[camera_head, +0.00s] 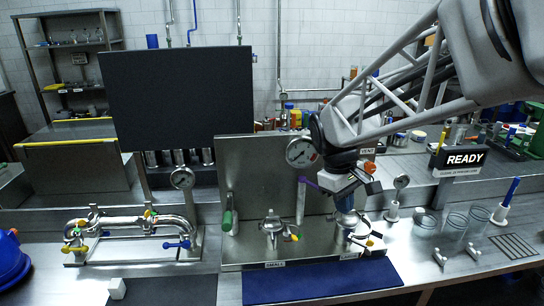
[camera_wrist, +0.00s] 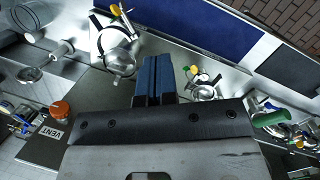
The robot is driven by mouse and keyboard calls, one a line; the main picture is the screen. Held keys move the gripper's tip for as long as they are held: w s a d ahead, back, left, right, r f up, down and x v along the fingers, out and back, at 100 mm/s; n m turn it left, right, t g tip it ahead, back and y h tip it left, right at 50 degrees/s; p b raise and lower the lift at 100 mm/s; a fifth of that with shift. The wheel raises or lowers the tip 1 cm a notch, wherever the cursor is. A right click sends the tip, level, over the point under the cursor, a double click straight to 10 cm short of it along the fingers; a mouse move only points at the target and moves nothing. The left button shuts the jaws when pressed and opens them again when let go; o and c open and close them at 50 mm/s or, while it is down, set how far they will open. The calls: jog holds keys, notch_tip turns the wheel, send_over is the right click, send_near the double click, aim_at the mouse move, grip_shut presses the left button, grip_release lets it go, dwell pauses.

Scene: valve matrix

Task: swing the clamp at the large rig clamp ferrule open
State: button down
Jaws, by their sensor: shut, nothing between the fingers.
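The large rig clamp ferrule (camera_wrist: 119,62) is the bigger round steel fitting in the upper left of the wrist view. Its clamp band curves around it, with a yellow knob (camera_wrist: 115,9) at the far end. In the head view the large rig (camera_head: 357,238) is partly hidden behind my gripper. Whether the clamp is open cannot be told. My gripper (camera_wrist: 153,62) has its blue fingers shut and empty; in the wrist view they lie right of the large ferrule, apart from it. In the head view my gripper (camera_head: 345,205) points down above the large rig.
The small rig (camera_head: 272,230) with its yellow knob stands left of my gripper. A steel back panel (camera_head: 255,170) carries a gauge (camera_head: 300,152) and green handle (camera_head: 228,215). A blue mat (camera_head: 310,282) lies clear in front. Clear beakers (camera_head: 454,224) stand at right, a pipe assembly (camera_head: 125,225) at left.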

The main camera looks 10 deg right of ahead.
jog(key=w+d+f+n+g+h, duration=0.1)
jog(key=w+d+f+n+g, duration=0.1)
jog(key=w, duration=0.7)
jog(key=shift+w+d+f+n, duration=0.15)
jog(key=shift+d+f+n, duration=0.2)
jog(key=shift+f+n, duration=0.25)
jog(key=shift+f, duration=0.2)
send_near(355, 238)
notch_tip(355, 238, down, 5)
jog(key=s, duration=0.1)
jog(key=shift+s+d, duration=0.95)
jog(key=shift+d, duration=0.25)
jog(key=shift+s+d, duration=0.4)
jog(key=shift+s, duration=0.1)
